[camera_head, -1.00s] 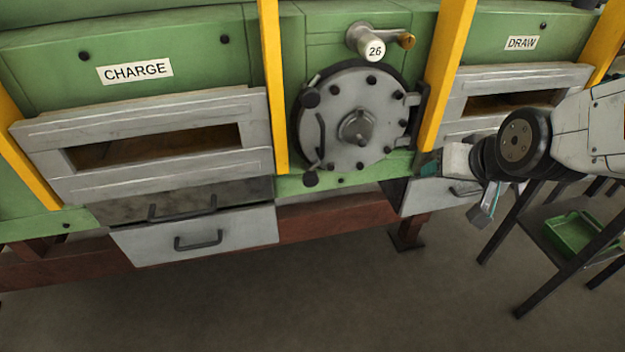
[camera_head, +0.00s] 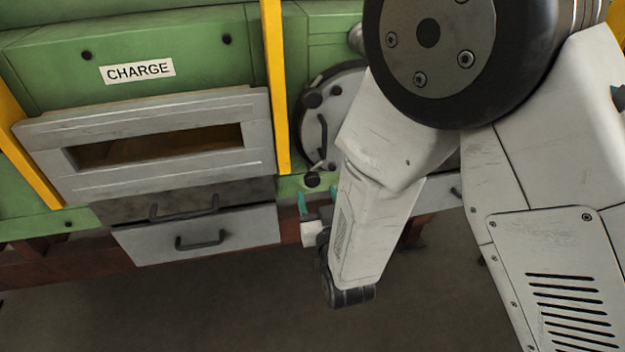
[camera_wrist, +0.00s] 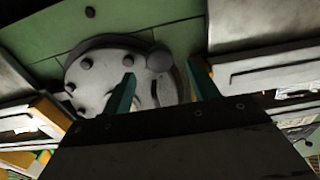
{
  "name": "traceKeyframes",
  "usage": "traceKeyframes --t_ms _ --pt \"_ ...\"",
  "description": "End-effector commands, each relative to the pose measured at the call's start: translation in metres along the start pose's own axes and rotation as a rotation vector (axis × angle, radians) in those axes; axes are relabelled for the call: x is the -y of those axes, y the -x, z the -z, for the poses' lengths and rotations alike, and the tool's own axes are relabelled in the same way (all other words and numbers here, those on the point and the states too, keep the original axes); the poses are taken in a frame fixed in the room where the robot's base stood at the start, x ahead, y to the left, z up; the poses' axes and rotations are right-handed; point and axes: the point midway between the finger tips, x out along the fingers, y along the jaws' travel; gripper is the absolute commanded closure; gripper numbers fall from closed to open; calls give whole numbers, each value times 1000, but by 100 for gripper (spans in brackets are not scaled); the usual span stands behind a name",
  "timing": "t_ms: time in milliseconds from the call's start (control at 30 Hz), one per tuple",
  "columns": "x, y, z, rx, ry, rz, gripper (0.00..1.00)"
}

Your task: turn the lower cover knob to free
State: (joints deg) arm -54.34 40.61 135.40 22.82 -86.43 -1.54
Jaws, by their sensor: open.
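The round grey cover (camera_head: 345,110) is on the green furnace front, mostly hidden behind my arm in the head view. The lower cover knob (camera_head: 312,180) is a black ball at the cover's lower left edge. My gripper (camera_head: 304,205) is just below it, with teal fingers pointing up. In the wrist view my gripper (camera_wrist: 161,72) is open, one finger on each side of a dark round knob (camera_wrist: 158,61), which looks like the lower one. The cover (camera_wrist: 95,75) is behind it. I cannot tell whether the fingers touch the knob.
The upper knob (camera_head: 312,98) and a curved handle (camera_head: 322,130) are on the cover. A yellow post (camera_head: 275,90) stands left of it. Left are the CHARGE door (camera_head: 40,150) and a drawer (camera_head: 200,240) with a handle. The floor (camera_head: 200,310) below is clear.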

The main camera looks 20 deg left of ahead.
Motion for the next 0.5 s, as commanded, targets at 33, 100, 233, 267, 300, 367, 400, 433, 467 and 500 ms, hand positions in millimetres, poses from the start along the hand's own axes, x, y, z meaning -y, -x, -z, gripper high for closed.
traceKeyframes --t_ms 33,100,233,267,300,367,400,433,467,500 --pt "-1 -9 0 -1 -1 -3 41" --pt "-1 -21 0 -1 0 -3 41" --pt "-2 -42 0 0 0 -3 41" --pt "-2 -46 0 0 -1 -3 41" --pt "-2 -50 0 0 -1 -3 41" --pt "-1 -56 0 0 -1 -2 41" --pt "-1 -59 0 1 -1 -1 41" --pt "-1 -61 0 2 0 -1 41" --pt "-1 -62 0 2 0 -1 41" --pt "-1 -63 0 2 0 0 41"
